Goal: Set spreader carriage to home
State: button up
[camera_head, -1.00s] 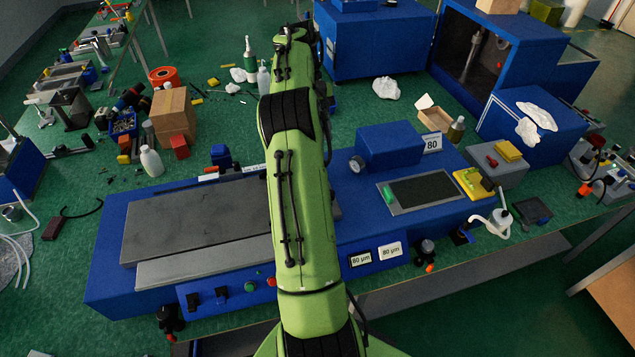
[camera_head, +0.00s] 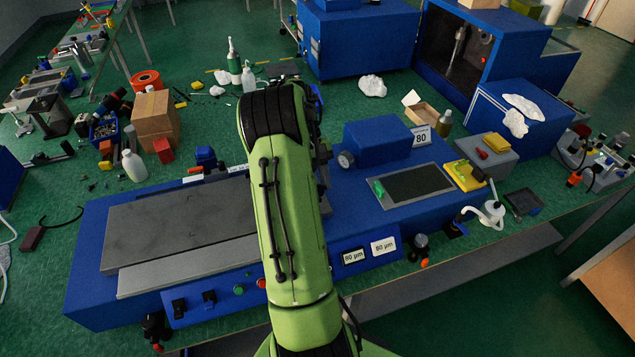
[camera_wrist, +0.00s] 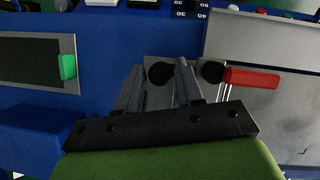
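The blue bench machine (camera_head: 75,290) has a long grey plate (camera_head: 170,228) on its left and a dark framed panel (camera_head: 415,185) with a green tab (camera_head: 378,188) on its right. In the wrist view, a red handle (camera_wrist: 252,78) on thin rods stands over the grey plate's end, beside a black knob (camera_wrist: 211,72). I cannot tell for sure which part is the spreader carriage. My gripper (camera_wrist: 160,66) is open, its fingers apart above a small grey plate. A second black knob (camera_wrist: 161,74) shows between the fingers; contact is unclear. In the head view my arm hides the gripper.
A blue box (camera_head: 380,145) with a gauge rises behind the panel, near an 80 sign (camera_head: 421,137). Switches (camera_head: 208,297) and two 80 µm labels (camera_head: 354,256) line the front.

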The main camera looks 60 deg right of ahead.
grip_shut()
jog(key=s+d+p, duration=0.2)
jog(key=s+d, duration=0.3)
jog(key=shift+p, duration=0.3)
jog(key=shift+r, duration=0.1)
grip_release()
jog(key=shift+o, duration=0.4)
jog(key=shift+s+d, duration=0.15)
